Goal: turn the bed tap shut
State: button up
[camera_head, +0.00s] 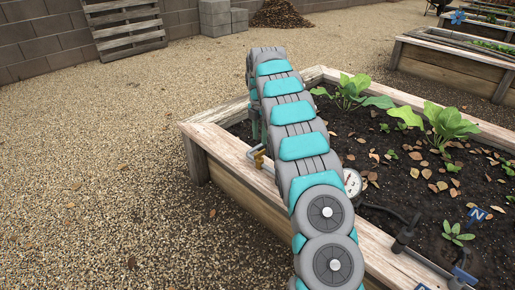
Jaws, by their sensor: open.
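A small brass-coloured fitting (259,158), which looks like the bed tap, is at the near wooden edge of the raised bed (222,148). A grey pipe end (249,154) shows beside it. My arm passes in front and hides the rest, so I cannot tell how its handle is turned. My arm reaches from the bottom of the picture up over the bed's near side. My gripper is hidden behind the arm's links, so its place relative to the tap does not show.
A round white gauge (352,183) and a dark pipe with a fitting (405,236) lie along the bed's near edge. Leafy plants (448,122) grow in the dark soil. Open gravel (90,190) lies to the left. A pallet (124,24) leans on the wall behind.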

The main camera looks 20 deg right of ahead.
aim_at(260, 155)
notch_tip(260, 155, down, 7)
jog(key=shift+r+p, duration=0.15)
jog(key=shift+p, duration=0.15)
grip_shut()
dwell(0.3)
